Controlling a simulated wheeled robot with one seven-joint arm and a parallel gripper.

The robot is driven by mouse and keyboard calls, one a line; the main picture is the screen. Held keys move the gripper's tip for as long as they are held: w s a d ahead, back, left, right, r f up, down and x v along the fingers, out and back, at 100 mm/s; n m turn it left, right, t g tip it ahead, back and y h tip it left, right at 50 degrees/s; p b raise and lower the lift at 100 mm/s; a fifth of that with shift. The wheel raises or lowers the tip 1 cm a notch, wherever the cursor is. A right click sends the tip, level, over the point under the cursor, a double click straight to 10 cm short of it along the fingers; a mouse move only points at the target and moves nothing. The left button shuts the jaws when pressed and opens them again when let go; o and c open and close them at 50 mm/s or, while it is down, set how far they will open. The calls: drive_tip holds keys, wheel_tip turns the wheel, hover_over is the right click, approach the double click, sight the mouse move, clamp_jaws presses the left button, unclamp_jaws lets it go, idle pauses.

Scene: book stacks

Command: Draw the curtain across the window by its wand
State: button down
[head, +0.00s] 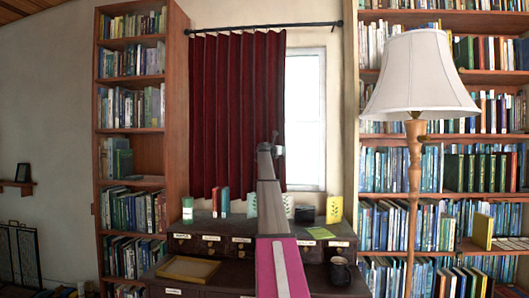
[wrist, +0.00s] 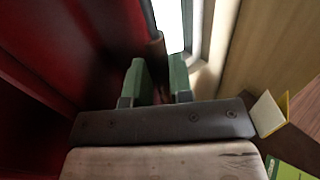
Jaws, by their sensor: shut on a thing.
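The dark red curtain (head: 230,110) hangs in folds from a black rod (head: 265,27) and covers the left and middle of the window. The bright window pane (head: 304,115) shows bare along the right. In the wrist view the curtain (wrist: 70,50) fills the left side, and a strip of bright window (wrist: 171,24) shows beyond. The thin dark wand with a brownish grip (wrist: 156,46) comes down between the green fingers of my gripper (wrist: 159,80), which is shut on it. In the head view my gripper (head: 274,142) is at the curtain's right edge; the wand is hard to make out there.
A dark desk with small drawers (head: 210,245) stands below the window, with cards, small books and a tray (head: 188,269) on it. A lamp with a white shade (head: 418,75) stands at the right. Bookshelves (head: 131,60) flank the window.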

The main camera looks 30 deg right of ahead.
drive_tip(key=s+d, duration=0.7)
drive_tip(key=d, duration=0.3)
drive_tip(key=s+d, duration=0.7)
drive_tip(key=d, duration=0.4)
drive_tip(key=shift+s+d, duration=0.2)
drive_tip(key=shift+s, duration=0.05)
drive_tip(key=c, duration=1.3)
unclamp_jaws()
drive_tip(key=shift+a, duration=0.15)
drive_tip(key=v, duration=1)
drive_tip(key=shift+s+a, duration=0.15)
drive_tip(key=shift+a, duration=0.05)
drive_tip(key=shift+f, duration=0.1)
